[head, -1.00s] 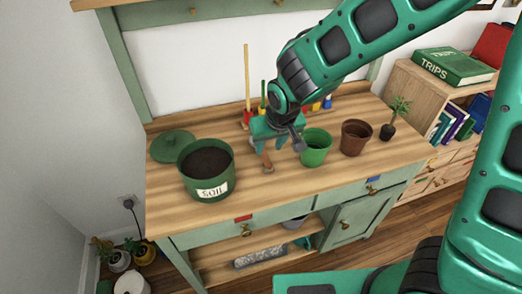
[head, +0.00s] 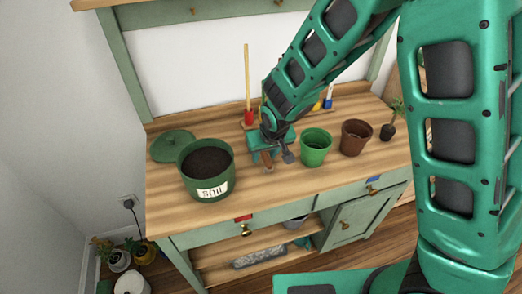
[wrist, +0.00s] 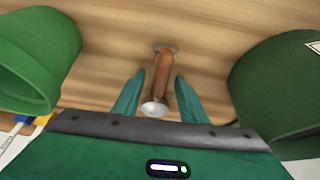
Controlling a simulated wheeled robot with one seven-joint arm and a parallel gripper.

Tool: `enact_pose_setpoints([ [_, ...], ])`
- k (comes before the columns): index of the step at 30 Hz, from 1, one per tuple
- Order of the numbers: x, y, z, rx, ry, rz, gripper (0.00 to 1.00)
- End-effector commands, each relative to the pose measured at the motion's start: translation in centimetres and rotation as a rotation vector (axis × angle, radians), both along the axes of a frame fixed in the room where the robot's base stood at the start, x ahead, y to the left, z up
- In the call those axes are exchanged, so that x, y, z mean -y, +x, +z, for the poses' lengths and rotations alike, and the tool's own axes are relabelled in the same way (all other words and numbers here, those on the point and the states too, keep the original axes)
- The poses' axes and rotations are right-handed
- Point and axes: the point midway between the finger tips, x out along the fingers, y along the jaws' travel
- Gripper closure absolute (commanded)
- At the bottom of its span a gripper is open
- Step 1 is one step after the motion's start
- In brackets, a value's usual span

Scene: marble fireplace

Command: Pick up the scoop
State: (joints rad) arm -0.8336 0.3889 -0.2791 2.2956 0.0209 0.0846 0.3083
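The scoop (wrist: 162,76) has a brown wooden handle with a silvery cap at its near end and a grey metal part at its far end. In the head view the scoop (head: 267,159) is on the wooden tabletop, between the soil pot and the green pot, partly hidden by my gripper (head: 270,150). In the wrist view my gripper's fingers (wrist: 158,80) are open, one on each side of the handle, with gaps showing. I cannot tell whether the scoop stands or leans.
The dark green soil pot (head: 207,170) stands left of my gripper; its lid (head: 172,146) lies behind. A bright green pot (head: 315,148), brown pot (head: 355,138) and small plant (head: 390,125) stand to the right. Tools (head: 248,115) stand behind. The front tabletop is clear.

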Motion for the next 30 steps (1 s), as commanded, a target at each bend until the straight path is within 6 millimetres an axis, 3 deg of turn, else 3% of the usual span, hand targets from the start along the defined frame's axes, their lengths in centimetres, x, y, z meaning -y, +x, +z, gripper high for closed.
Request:
enact_pose_setpoints([
  [5, 0.0, 0.0, 0.0, 0.0, 0.0, 0.0, 0.62],
  [10, 0.0, 0.0, 0.0, 0.0, 0.0, 0.0, 0.98],
  [11, 0.0, 0.0, 0.0, 0.0, 0.0, 0.0, 1.0],
  [22, 0.0, 0.0, 0.5, 0.001, 0.001, 0.0, 1.0],
  [30, -0.1, 0.1, 4.6, 0.004, 0.005, -0.001, 1.0],
])
